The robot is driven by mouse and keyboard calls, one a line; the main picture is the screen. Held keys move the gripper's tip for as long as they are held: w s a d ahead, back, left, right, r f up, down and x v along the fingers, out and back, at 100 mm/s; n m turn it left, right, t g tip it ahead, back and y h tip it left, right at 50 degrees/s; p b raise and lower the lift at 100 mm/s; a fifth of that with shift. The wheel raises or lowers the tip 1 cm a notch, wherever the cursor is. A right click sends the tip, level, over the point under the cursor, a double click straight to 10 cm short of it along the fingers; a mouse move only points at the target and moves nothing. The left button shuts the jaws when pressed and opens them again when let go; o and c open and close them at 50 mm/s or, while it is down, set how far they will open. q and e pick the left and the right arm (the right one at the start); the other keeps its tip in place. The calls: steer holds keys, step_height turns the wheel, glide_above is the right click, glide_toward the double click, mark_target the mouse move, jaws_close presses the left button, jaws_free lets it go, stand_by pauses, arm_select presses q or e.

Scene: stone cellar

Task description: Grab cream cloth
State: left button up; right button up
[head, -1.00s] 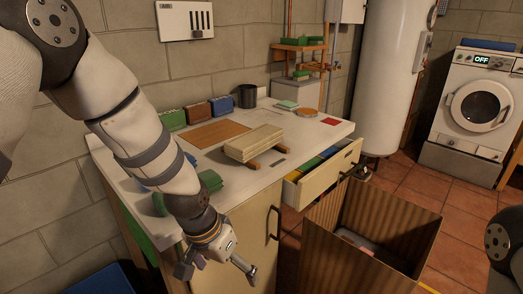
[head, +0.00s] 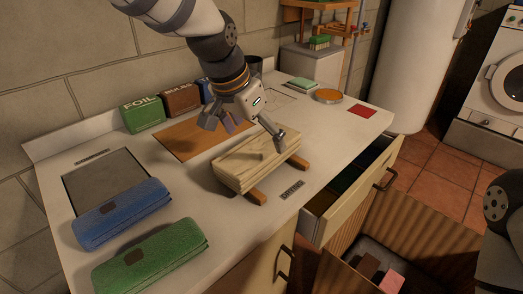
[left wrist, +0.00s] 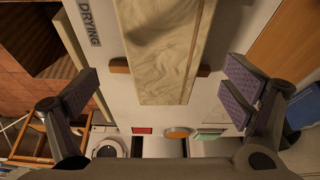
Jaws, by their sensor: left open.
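The cream cloth (head: 252,163) is a long folded block lying across two wooden strips on the worktop, beside a label reading DRYING (left wrist: 88,28). My left gripper (head: 245,132) is open and empty just above the cloth's far end, its fingers apart on either side. In the left wrist view, the cloth (left wrist: 162,45) runs between the open fingers (left wrist: 160,95) and neither touches it there. My right gripper is out of view.
Blue (head: 121,213) and green (head: 150,259) folded cloths lie at the front left. FOIL (head: 142,114) and BULBS (head: 181,98) boxes stand at the back.

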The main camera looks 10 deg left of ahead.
mark_target(260, 146)
arm_select(q)
steer(key=shift+w+f, duration=0.25)
steer(key=shift+f, duration=0.25)
steer(key=x, duration=0.5)
steer(key=shift+s+a+b, duration=0.1)
steer(key=shift+b, duration=0.2)
steer(key=shift+r, duration=0.1)
steer(key=shift+c, duration=0.3)
steer(key=c, duration=1.4)
steer(key=shift+c, duration=0.2)
